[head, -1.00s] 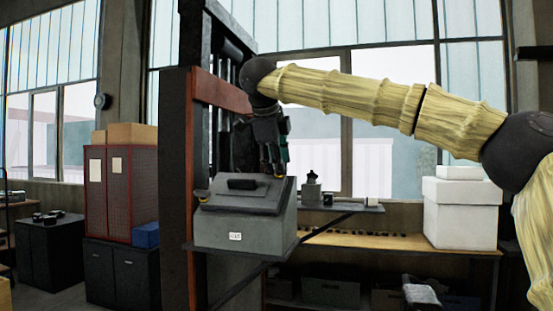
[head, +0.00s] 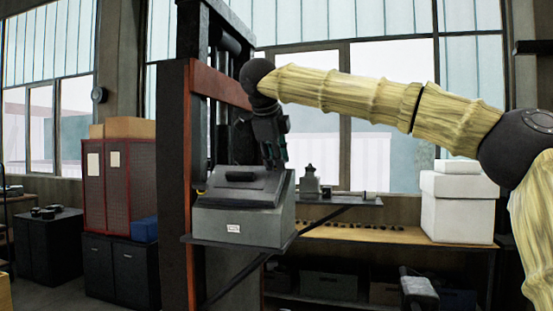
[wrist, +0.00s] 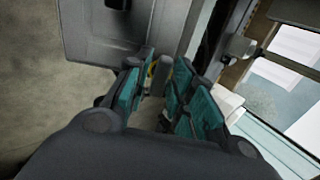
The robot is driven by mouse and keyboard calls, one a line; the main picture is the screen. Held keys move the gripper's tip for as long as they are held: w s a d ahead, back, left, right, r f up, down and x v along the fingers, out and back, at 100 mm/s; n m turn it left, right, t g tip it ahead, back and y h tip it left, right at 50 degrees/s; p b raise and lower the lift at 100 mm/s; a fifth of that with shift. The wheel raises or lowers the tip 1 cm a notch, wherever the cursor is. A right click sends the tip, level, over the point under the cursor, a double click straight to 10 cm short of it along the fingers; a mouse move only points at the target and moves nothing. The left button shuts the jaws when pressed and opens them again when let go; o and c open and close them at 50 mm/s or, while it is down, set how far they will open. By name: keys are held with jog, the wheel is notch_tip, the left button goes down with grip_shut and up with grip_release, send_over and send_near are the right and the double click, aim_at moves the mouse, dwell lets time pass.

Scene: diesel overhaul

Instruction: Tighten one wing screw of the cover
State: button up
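The cover (head: 215,192) is the dark grey lid with a black handle (head: 240,174) on a light grey housing (head: 240,222) with a small white label. My gripper (head: 277,165) points down at the cover's back right corner. In the wrist view the teal-padded fingers (wrist: 154,88) stand apart on either side of a small grey post with a bit of yellow (wrist: 152,69) beside it, apparently the wing screw (wrist: 166,72). Whether a finger touches it cannot be told. In the head view the fingers hide this screw.
The housing sits on a bracket shelf (head: 325,200) beside a red and black post (head: 175,180). Beyond are a wooden bench (head: 380,234) and white boxes (head: 458,205). A red cabinet (head: 118,185) stands left.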

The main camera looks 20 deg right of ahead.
grip_shut()
jog(key=shift+f+m+b, duration=0.25)
jog(key=shift+m+b, duration=0.35)
jog(key=shift+b, duration=0.1)
jog(key=shift+m+b, duration=0.8)
jog(key=shift+m, duration=0.2)
jog(key=shift+r+m, duration=0.2)
jog(key=shift+m, duration=0.5)
jog(key=shift+b, duration=0.3)
jog(key=shift+f+m+b, duration=0.25)
jog(key=shift+m+b, duration=0.45)
jog(key=shift+b, duration=0.15)
jog(key=shift+m+b, duration=0.75)
jog(key=shift+m, duration=0.25)
jog(key=shift+r+m, duration=0.2)
jog(key=shift+m, duration=0.4)
